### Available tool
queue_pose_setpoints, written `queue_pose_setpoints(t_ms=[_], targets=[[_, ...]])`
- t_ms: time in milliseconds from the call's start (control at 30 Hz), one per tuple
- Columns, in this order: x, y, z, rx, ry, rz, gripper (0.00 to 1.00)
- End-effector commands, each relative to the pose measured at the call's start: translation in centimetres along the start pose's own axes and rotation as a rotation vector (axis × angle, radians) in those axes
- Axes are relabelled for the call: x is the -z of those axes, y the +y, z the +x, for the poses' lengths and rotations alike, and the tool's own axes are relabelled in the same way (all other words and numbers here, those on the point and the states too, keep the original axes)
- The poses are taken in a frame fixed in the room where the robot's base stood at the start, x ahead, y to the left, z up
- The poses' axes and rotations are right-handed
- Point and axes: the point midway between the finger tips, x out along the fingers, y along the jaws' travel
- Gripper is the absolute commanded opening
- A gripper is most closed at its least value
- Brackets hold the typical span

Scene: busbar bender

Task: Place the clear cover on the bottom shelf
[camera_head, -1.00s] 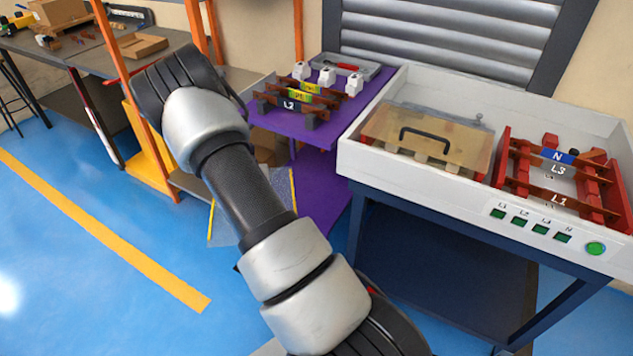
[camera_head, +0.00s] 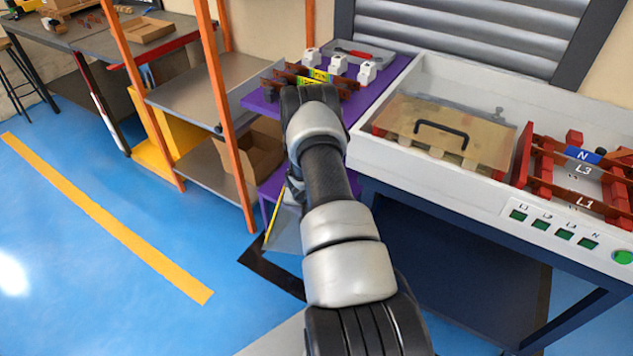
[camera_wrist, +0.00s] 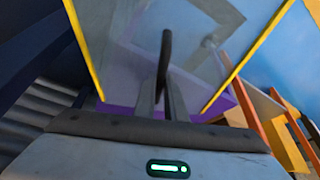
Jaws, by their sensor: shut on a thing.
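The clear cover (camera_wrist: 185,45) is a see-through panel with yellow edges and a dark handle (camera_wrist: 165,60). My gripper (camera_wrist: 168,105) is shut on that handle in the wrist view. In the head view part of the cover (camera_head: 284,232) hangs below my arm, beside the purple stand; my arm hides the rest and the gripper. The orange-post rack stands to the left, with a grey lower shelf (camera_head: 200,168) bearing an open cardboard box (camera_head: 255,150). Which shelf the task means by the bottom one is not clear from the pictures.
The purple stand (camera_head: 392,75) carries busbar parts and a grey tray. Right of it, a white bench (camera_head: 395,155) holds another handled cover (camera_head: 440,130) and red supports with bars. Blue floor (camera_head: 100,280) is free at left.

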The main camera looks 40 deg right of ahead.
Motion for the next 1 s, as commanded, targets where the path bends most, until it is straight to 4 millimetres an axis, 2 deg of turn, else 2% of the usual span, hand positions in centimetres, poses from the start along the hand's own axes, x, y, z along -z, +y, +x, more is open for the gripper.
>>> queue_pose_setpoints(t_ms=[133,200,367,600,767,900,1000], targets=[[2.5,-0.9,-0.4,0.009,0.022,-0.017,0.00],[2.8,-0.5,0.6,0.008,0.020,-0.012,0.00],[4.6,-0.9,0.9,0.009,0.021,-0.017,0.00],[9.6,-0.8,3.9,0.008,0.020,-0.018,0.00],[12.6,-0.7,4.9,0.010,0.021,-0.009,0.00],[13.8,-0.8,5.1,0.010,0.019,-0.007,0.00],[13.9,-0.7,5.3,0.009,0.016,-0.006,0.00]])
